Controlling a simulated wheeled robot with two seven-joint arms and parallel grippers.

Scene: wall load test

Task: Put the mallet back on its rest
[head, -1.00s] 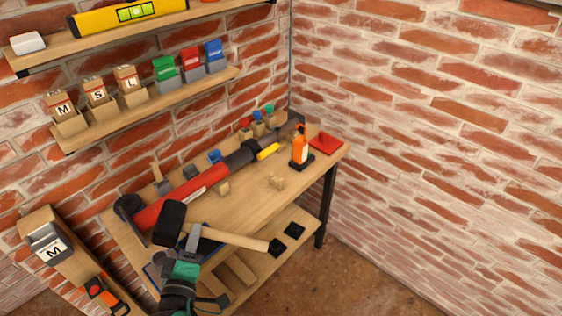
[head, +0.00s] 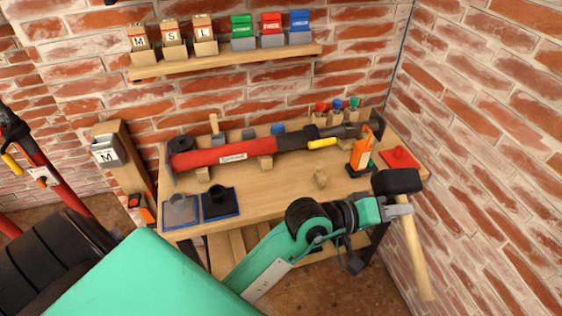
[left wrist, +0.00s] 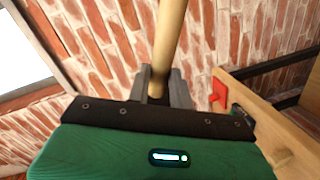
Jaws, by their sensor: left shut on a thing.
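The mallet has a black head (head: 397,181) and a pale wooden handle (head: 414,255). My left gripper (head: 398,208) is shut on the handle just below the head. It holds the mallet off the bench's right front corner, head up and handle pointing down in the head view. In the left wrist view the handle (left wrist: 168,45) runs up from between the fingers (left wrist: 160,88); the head is hidden there. My right gripper is not in view.
A shelf (head: 230,57) hangs above. A brick wall (head: 480,150) is close on the right.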

